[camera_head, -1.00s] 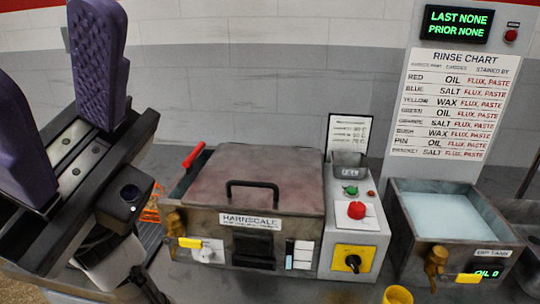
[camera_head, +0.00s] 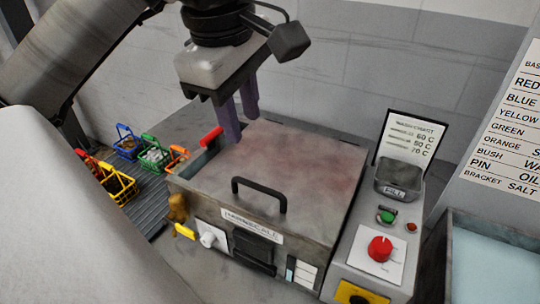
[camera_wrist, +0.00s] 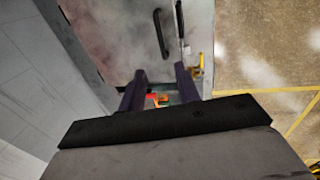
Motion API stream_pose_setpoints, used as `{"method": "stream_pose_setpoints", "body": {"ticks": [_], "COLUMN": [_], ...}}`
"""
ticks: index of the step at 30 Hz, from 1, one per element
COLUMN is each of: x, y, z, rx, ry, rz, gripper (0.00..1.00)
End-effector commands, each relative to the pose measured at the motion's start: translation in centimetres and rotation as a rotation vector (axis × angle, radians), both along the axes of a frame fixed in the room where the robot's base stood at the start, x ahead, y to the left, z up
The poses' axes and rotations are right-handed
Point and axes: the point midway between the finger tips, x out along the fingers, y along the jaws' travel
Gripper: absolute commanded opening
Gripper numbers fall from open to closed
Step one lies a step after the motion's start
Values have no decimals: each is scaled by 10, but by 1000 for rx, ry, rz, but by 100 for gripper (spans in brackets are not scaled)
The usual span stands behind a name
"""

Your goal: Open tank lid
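The tank (camera_head: 215,222) is a grey metal box with a flat, stained lid (camera_head: 310,160) lying shut on top. The lid has a black bar handle (camera_head: 260,190) near its front edge, and a red grip (camera_head: 211,137) stands at the tank's left side. My gripper (camera_head: 242,125) points down above the back left of the tank, near the red grip. In the wrist view its purple fingers (camera_wrist: 160,90) are apart, with small red-orange and green patches visible between them. I cannot tell whether the fingers touch anything. The lid (camera_wrist: 110,40) and black handle (camera_wrist: 160,32) also show there.
A control panel with a red knob (camera_head: 380,248), a green button (camera_head: 386,216) and a wash chart (camera_head: 410,140) stands right of the tank. A rinse tank (camera_head: 495,265) is farther right. Several coloured baskets (camera_head: 118,187) sit on the left rack. A wall is behind.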

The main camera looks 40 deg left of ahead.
Motion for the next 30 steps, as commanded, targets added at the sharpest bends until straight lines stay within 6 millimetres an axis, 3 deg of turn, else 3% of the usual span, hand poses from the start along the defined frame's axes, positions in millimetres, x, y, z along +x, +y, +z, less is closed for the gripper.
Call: {"method": "stream_pose_setpoints", "body": {"ticks": [11,30], "x": [5,24], "y": [1,5], "z": [-32,-130], "rx": [-1,0], "ry": [1,0], "rz": [-2,-1], "gripper": [33,33]}}
